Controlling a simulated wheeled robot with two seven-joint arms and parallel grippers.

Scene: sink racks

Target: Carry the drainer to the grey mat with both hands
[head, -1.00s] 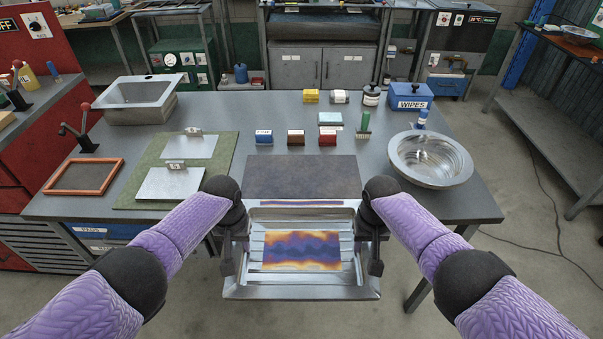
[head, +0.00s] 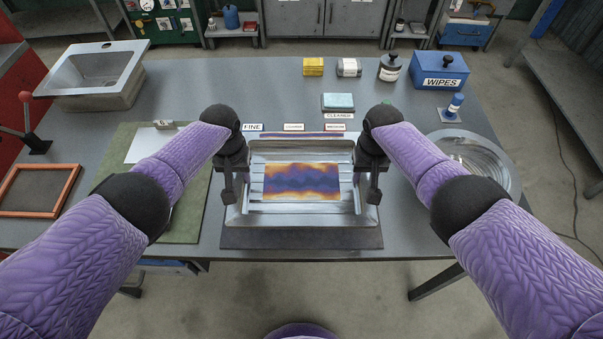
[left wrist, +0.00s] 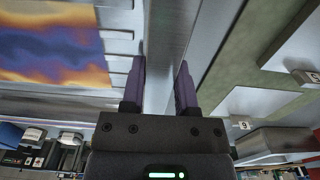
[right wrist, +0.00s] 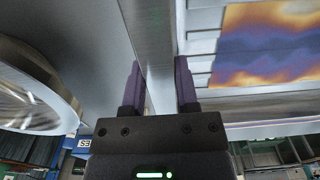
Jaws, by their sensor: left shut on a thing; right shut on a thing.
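The drainer (head: 257,216) is a shiny metal tray with ridges, held level between my two grippers. A plate with purple, blue and orange heat colours (head: 300,181) lies in it. My left gripper (head: 229,188) is shut on its left wall, which runs between the fingers in the left wrist view (left wrist: 162,80). My right gripper (head: 373,188) is shut on its right wall, as the right wrist view also shows (right wrist: 160,80). The dark grey mat (head: 300,239) shows as a strip below the drainer's near edge; the rest is hidden. I cannot tell whether they touch.
Small labelled blocks and a light blue pad (head: 338,102) stand just behind the drainer. A metal bowl (head: 478,158) is at right, partly behind my right arm. A green mat (head: 185,222) with plates lies at left. A blue wipes box (head: 439,76) stands at the back.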

